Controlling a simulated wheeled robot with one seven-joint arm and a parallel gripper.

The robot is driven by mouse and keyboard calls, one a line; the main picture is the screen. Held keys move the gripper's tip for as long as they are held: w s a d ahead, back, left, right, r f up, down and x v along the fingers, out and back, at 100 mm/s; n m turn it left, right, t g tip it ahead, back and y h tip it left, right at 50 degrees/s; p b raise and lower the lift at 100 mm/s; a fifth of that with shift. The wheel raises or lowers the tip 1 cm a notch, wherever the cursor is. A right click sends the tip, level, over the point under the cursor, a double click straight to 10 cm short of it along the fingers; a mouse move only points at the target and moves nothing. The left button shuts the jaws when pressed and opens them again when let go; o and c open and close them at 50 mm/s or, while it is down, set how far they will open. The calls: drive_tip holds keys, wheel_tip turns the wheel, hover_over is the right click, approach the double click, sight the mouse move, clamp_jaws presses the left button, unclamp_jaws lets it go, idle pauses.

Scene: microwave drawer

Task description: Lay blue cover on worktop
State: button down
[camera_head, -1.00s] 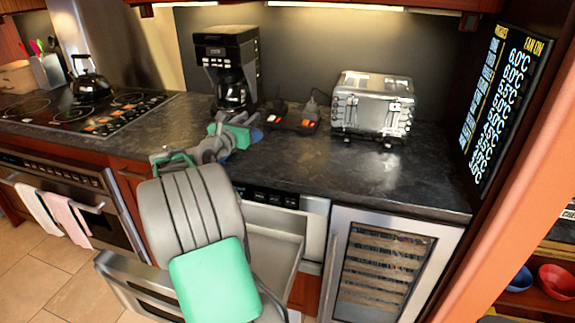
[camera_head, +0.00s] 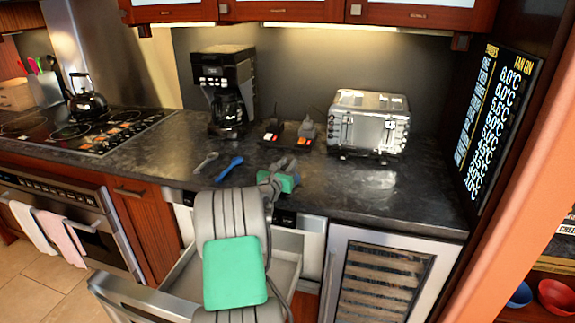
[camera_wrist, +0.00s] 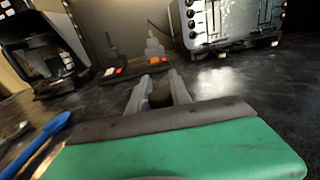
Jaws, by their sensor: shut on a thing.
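No flat blue cover shows. The only blue thing on the worktop (camera_head: 330,178) is a spoon-like utensil (camera_head: 229,168), lying flat on the dark stone left of my gripper. It also shows at the left of the wrist view (camera_wrist: 38,140). My gripper (camera_head: 284,163) is low over the worktop near its front edge, apart from the blue utensil. In the wrist view my gripper's fingers (camera_wrist: 160,82) point toward the back wall, with a small dark thing (camera_wrist: 160,97) between them that I cannot make out.
A grey spoon (camera_head: 206,161) lies left of the blue utensil. A coffee maker (camera_head: 224,88), a power strip with plugs (camera_head: 290,133) and a toaster (camera_head: 368,122) stand at the back. An open drawer (camera_head: 287,268) is below my arm. The worktop right of my gripper is clear.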

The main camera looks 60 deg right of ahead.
drive_tip(key=shift+r, duration=0.15)
drive_tip(key=c, duration=1.2)
unclamp_jaws()
drive_tip(key=shift+o, duration=0.2)
drive_tip(key=a, duration=0.8)
drive_tip(key=s+a, duration=0.1)
drive_tip(key=a, duration=0.3)
drive_tip(key=shift+b, duration=0.4)
